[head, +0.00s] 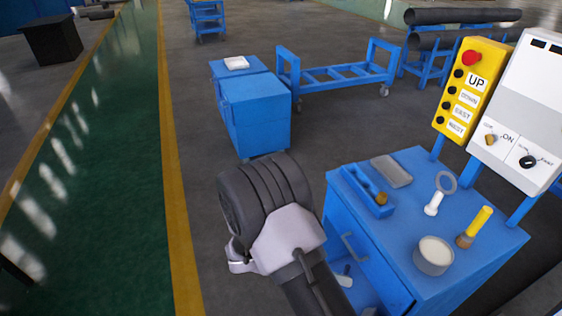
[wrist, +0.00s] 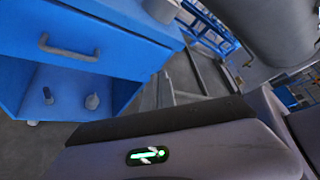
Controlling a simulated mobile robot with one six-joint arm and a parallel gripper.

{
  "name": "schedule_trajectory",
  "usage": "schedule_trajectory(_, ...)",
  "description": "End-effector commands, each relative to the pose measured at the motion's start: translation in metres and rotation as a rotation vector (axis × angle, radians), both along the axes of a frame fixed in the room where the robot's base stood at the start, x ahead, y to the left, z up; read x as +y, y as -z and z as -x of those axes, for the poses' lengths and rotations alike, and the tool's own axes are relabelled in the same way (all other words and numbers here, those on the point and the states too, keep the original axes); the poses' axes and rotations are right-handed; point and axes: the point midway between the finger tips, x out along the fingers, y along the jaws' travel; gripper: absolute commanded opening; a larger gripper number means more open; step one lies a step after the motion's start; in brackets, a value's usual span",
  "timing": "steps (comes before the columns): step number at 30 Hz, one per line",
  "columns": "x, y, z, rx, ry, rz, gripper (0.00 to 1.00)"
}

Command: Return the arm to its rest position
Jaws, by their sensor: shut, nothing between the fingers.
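My arm rises from the bottom of the head view, left of the blue workbench (head: 445,255). Its thick dark ribbed joint and pale grey link show in front of the bench. In the wrist view my gripper (wrist: 160,122) shows as a grey housing with a dark edge and a green light. It is shut and empty; its fingertips cannot be made out. The bench drawer and its handle (wrist: 75,50) lie beyond the gripper at upper left, apart from it.
The bench holds a blue block holder (head: 368,190), a round pot (head: 434,256) and a yellow-handled tool (head: 480,222). A yellow button panel (head: 470,90) stands behind. A blue cabinet (head: 255,115) and cart (head: 340,77) stand farther back. The green floor lane (head: 110,190) is clear.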

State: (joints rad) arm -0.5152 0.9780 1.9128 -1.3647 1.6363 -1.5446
Motion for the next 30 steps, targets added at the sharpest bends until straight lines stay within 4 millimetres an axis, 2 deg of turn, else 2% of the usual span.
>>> schedule_trajectory(1,-0.003,-0.032,0.007,-0.172,0.155,-0.091,0.00)
schedule_trajectory(6,0.005,-0.117,0.052,-0.794,0.811,-0.373,0.00)
schedule_trajectory(8,0.012,-0.142,0.067,-0.999,1.069,-0.461,0.00)
schedule_trajectory(12,0.035,-0.195,0.093,-1.394,1.693,-0.646,0.00)
schedule_trajectory(15,0.047,-0.223,0.103,-1.549,2.076,-0.752,0.00)
schedule_trajectory(18,0.054,-0.241,0.107,-1.609,2.336,-0.822,0.00)
schedule_trajectory(21,0.058,-0.250,0.109,-1.622,2.456,-0.853,0.00)
schedule_trajectory(30,0.058,-0.250,0.109,-1.622,2.470,-0.855,0.00)
